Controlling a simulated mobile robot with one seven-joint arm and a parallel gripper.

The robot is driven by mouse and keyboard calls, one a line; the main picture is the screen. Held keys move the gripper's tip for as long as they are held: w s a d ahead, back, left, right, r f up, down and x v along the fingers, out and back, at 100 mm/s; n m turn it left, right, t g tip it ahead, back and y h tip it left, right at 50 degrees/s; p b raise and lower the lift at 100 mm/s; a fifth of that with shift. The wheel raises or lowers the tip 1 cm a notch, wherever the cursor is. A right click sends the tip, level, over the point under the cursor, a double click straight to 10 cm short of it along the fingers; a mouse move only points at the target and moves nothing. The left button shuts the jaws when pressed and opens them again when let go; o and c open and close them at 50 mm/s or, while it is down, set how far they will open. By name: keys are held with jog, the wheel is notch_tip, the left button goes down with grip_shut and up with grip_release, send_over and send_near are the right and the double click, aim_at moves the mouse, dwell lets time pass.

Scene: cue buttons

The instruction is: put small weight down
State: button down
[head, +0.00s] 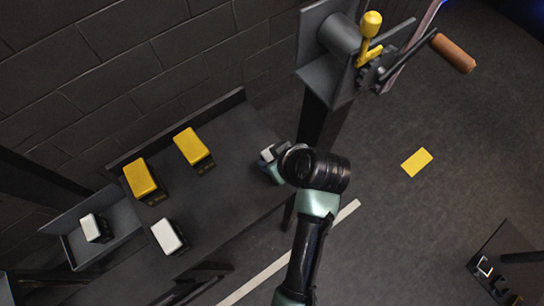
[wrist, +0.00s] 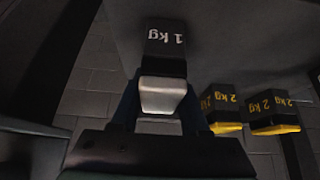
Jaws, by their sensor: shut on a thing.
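My gripper (head: 274,168) is at the right end of the dark table (head: 228,185) in the head view. It is shut on a small weight (wrist: 165,55), a black block marked 1 kg with a pale top. In the wrist view the weight's pale top is between the fingers. In the head view only a pale bit of the held weight (head: 267,153) shows beside the gripper. I cannot tell whether its base touches the table. Another white-topped weight (head: 168,236) stands at the table's front left, and a third (head: 95,228) is in the side tray (head: 73,250).
Two larger yellow-topped weights (head: 142,180) (head: 192,147) stand at the table's back left; they read 2 kg in the wrist view (wrist: 272,112). The table's middle is clear. A post with a yellow-handled crank (head: 371,35) rises behind my gripper. A raised edge runs along the table's back.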

jog(key=shift+w+f, duration=0.1)
jog(key=shift+f, duration=0.1)
jog(key=shift+c, duration=2)
grip_release()
jog(key=shift+f, duration=0.15)
jog(key=p+v, duration=0.1)
jog(key=v, duration=1.1)
jog(key=w+r+m+t+h, duration=0.15)
jog(key=w+r+t, duration=0.45)
jog(key=r, duration=0.7)
jog(key=w+r+m+t+h, duration=0.15)
jog(key=w+r+t, duration=0.25)
jog(key=w+r, duration=0.6)
jog(key=s+a+r+m+t, duration=0.1)
jog(key=s+r+t, duration=0.3)
jog(key=r, duration=0.6)
jog(key=s+a+r+m+t, duration=0.1)
jog(key=s+r+t, duration=0.3)
jog(key=r, duration=0.7)
jog(key=s+a+r+m+t, duration=0.2)
jog(key=s+r+t, duration=0.2)
jog(key=r, duration=0.7)
jog(key=shift+s+r+h, duration=0.15)
jog(key=shift+s+h, duration=0.15)
jog(key=shift+h, duration=0.1)
